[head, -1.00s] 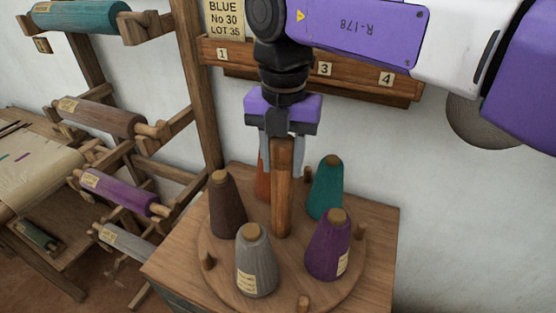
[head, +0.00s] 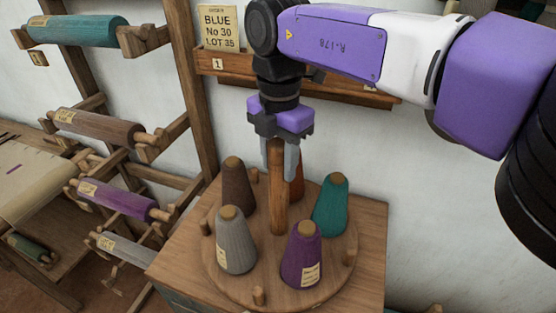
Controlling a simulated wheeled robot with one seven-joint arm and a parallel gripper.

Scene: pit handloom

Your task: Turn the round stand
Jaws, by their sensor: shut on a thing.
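The round stand (head: 323,279) is a wooden disc on top of a wooden box, with a tall post (head: 278,205) at its middle. Short pegs (head: 259,295) stand near the rim. My gripper (head: 279,163) points down from above, shut on the upper part of the post, one finger at each side.
The box top (head: 368,220) sits close to the wall. A rack (head: 188,85) with wrapped rolls (head: 100,125) stands at the left, near the stand. A numbered wall rail (head: 238,68) with a card reading BLUE No 30 LOT 35 (head: 217,28) runs behind my arm.

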